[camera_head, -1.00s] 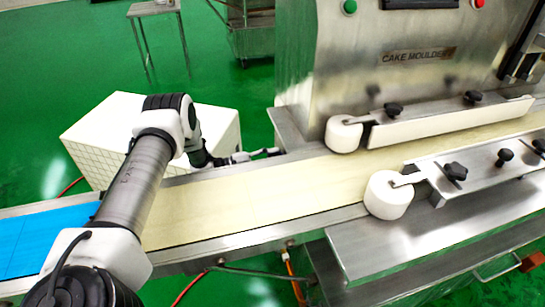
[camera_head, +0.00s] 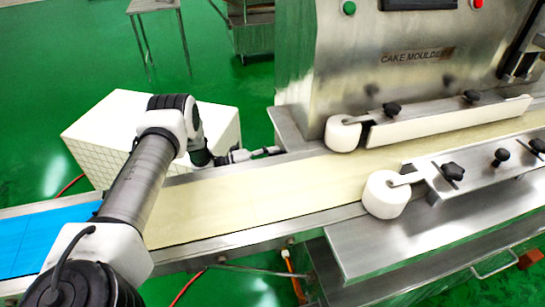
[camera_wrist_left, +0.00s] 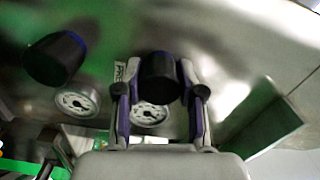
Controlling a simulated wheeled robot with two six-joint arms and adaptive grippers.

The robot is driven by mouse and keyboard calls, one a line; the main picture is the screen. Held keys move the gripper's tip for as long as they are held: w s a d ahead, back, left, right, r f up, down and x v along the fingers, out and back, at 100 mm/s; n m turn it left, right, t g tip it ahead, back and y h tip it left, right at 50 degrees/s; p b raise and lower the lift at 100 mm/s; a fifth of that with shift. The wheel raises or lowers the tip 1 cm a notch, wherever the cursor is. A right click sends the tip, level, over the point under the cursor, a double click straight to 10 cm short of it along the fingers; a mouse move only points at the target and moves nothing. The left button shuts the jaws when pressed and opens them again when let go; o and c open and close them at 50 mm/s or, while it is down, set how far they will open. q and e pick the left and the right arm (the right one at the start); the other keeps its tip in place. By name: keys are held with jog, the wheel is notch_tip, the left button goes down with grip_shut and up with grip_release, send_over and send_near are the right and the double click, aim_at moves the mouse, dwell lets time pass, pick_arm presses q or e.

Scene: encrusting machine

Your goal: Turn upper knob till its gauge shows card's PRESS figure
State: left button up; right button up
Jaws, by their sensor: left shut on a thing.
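In the left wrist view, my left gripper (camera_wrist_left: 160,90) is shut on a black knob (camera_wrist_left: 160,76), with a finger on each side of it. A white round gauge (camera_wrist_left: 150,116) sits just below this knob, partly covered by the gripper; its reading is too small to tell. A second black knob (camera_wrist_left: 55,58) with another gauge (camera_wrist_left: 76,101) is to the left, apart from my fingers. A small printed label (camera_wrist_left: 120,72), partly hidden, is beside the left finger. In the head view, my left gripper (camera_head: 278,151) reaches the machine's near-left side; knobs and gauges are hidden there. No card is visible.
The steel machine (camera_head: 335,75) stands over a cream conveyor belt (camera_head: 250,195) with white rollers and guide rails. My left arm crosses above the belt. A white tiled box (camera_head: 95,135) stands behind the arm.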

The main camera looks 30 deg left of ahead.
pick_arm(q)
jog(key=o, duration=1.1)
jog(key=shift+o, duration=0.2)
jog(key=v, duration=1.2)
